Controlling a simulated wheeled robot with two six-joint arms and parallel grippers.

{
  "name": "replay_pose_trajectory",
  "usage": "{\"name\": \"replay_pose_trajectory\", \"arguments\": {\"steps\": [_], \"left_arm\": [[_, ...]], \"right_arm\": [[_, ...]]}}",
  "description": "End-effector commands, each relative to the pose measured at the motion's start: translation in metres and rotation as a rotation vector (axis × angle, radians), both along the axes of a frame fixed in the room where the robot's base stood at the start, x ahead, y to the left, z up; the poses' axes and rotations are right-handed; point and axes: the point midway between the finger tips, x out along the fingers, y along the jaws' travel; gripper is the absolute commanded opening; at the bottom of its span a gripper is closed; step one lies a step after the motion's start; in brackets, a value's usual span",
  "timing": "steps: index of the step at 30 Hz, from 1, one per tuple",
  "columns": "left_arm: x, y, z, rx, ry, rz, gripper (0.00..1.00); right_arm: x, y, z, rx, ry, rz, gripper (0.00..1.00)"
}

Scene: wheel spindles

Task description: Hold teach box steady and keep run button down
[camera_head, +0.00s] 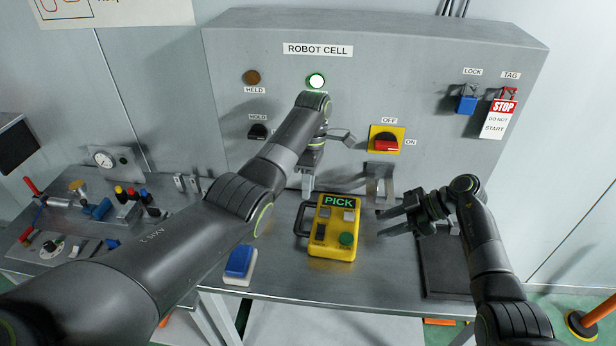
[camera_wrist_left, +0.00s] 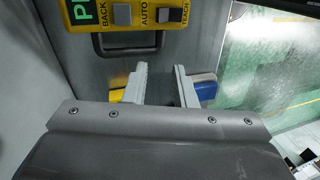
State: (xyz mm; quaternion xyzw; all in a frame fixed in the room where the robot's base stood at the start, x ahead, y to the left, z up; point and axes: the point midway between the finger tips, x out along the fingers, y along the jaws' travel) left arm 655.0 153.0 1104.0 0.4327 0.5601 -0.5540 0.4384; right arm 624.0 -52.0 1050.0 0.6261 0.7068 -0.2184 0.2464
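The yellow teach box (camera_head: 325,245) lies on the bench, its screen reading PICK. A green round button (camera_head: 346,239) is uncovered at its lower right. A dark handle (camera_head: 301,219) is on its left side. The box and handle (camera_wrist_left: 128,48) also show in the left wrist view, with the keys marked BACK, AUTO and TEACH. My left gripper (camera_head: 325,160) is above the bench behind the box; its fingers (camera_wrist_left: 158,85) are apart and empty, clear of the handle. My right gripper (camera_head: 384,220) is open and empty, just right of the box, with its fingers pointing at it.
A blue pad (camera_head: 239,262) sits at the bench's front left. The robot cell panel (camera_head: 350,60) stands behind, with a lit lamp (camera_head: 316,81), a red switch (camera_head: 385,143), a blue lock (camera_head: 467,103) and a STOP tag (camera_head: 498,119). A fixture plate (camera_head: 75,225) with fittings is at left.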

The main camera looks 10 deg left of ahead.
Motion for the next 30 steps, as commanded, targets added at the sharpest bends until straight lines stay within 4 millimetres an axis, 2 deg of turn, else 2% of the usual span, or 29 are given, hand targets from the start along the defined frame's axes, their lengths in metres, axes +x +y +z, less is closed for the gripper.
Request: {"name": "replay_pose_trajectory", "arguments": {"steps": [3,18,24,30], "left_arm": [[-0.007,0.0,-0.025,-0.002,0.003,0.0,0.24],[-0.03,0.0,-0.118,-0.001,0.002,0.0,0.24],[-0.035,-0.001,-0.14,-0.001,0.0,-0.001,0.24],[-0.036,0.0,-0.147,-0.002,-0.001,0.0,0.24]], "right_arm": [[0.0,0.0,0.0,0.0,0.0,0.0,0.36],[0.0,0.0,0.0,0.0,0.0,0.0,0.36],[0.0,0.0,0.0,0.0,0.0,0.0,0.36],[0.0,0.0,0.0,0.0,0.0,0.0,0.36]]}}
